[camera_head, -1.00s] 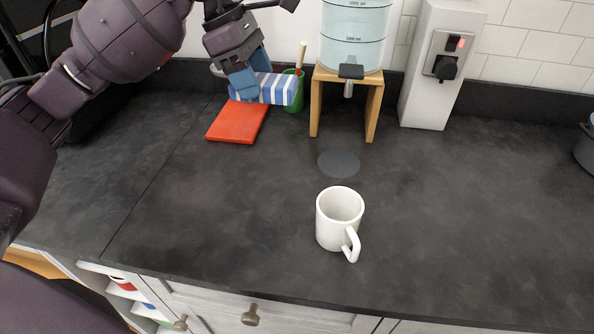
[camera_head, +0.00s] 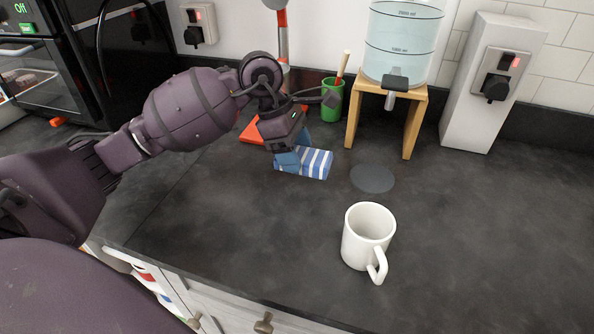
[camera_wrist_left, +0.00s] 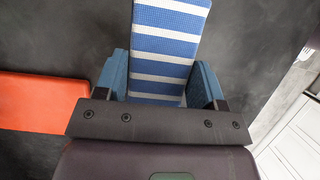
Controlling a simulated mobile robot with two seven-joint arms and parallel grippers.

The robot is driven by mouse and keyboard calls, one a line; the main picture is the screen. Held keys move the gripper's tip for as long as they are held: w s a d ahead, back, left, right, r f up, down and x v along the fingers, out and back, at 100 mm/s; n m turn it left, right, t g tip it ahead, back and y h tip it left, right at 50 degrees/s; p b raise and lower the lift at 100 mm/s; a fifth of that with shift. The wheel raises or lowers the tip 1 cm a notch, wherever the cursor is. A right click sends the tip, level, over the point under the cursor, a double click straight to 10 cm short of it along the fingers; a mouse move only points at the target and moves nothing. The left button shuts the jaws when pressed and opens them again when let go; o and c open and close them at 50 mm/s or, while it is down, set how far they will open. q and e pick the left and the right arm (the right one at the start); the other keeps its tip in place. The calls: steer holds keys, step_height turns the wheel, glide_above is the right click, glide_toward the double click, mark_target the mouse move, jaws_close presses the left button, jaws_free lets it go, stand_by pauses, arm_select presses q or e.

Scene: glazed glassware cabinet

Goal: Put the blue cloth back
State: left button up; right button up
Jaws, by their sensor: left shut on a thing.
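The blue cloth (camera_head: 316,164) is a folded pad with blue and white stripes. My left gripper (camera_head: 290,160) is shut on it, above the dark counter, to the right of and nearer than the red board. In the left wrist view the striped cloth (camera_wrist_left: 168,45) sits between the two blue fingers of the left gripper (camera_wrist_left: 166,85). I cannot tell whether the cloth touches the counter. The right gripper is not in view.
The red board (camera_head: 254,132) lies behind the left gripper. A green cup (camera_head: 332,100) with a handle in it and a water dispenser on a wooden stand (camera_head: 416,105) are behind. A white mug (camera_head: 367,238) stands in front, near a dark disc (camera_head: 372,179). The counter's right side is clear.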

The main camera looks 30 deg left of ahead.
mark_target(296, 184)
arm_select(q)
step_height(296, 184, down, 5)
steer(key=shift+b, duration=0.3)
steer(key=shift+f, duration=0.25)
steer(key=shift+f, duration=0.1)
steer(key=o, duration=0.9)
